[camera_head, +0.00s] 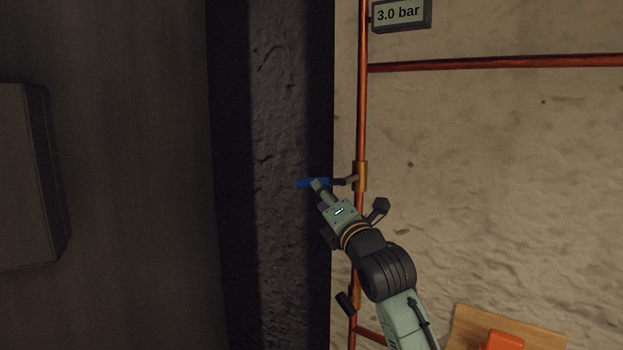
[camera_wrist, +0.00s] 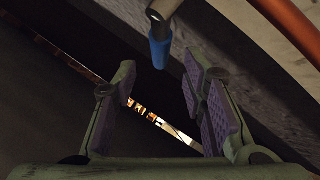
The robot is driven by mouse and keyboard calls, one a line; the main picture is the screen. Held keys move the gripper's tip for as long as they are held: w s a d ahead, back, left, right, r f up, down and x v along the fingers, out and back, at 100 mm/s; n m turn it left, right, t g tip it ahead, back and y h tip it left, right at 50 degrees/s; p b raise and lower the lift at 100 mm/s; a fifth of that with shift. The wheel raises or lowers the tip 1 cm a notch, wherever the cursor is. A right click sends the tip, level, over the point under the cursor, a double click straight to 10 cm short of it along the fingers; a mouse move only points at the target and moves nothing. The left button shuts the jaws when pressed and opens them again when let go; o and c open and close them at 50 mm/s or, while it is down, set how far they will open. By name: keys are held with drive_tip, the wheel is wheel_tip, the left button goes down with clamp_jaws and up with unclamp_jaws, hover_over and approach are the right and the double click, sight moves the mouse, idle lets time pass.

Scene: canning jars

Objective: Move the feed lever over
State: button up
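A lever with a blue grip (camera_head: 305,182) sticks out to the left from a brass valve (camera_head: 360,177) on the upright copper pipe. In the head view my gripper (camera_head: 317,184) is at the blue grip and covers part of it. In the wrist view my gripper (camera_wrist: 158,78) is open, its two padded fingers well apart. The blue grip (camera_wrist: 160,52) shows there near the top, between the lines of the fingers and around their tips. I cannot tell whether a finger touches it. No label marks this lever as the feed lever.
A sign (camera_head: 401,14) reading "3.0 bar" hangs at the top. A copper pipe (camera_head: 490,63) runs right along the rough wall. A black-handled lever (camera_head: 345,303) sits lower on the upright pipe. An orange object (camera_head: 502,341) is on a wooden board (camera_head: 465,322) at lower right.

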drive_tip(key=p+x, duration=0.1)
drive_tip(key=x, duration=0.5)
drive_tip(key=shift+r+p, duration=0.1)
drive_tip(key=shift+p, duration=0.3)
drive_tip(key=shift+w+a, duration=0.25)
drive_tip(key=shift+w, duration=0.45)
drive_tip(key=shift+c, duration=0.4)
clamp_jaws()
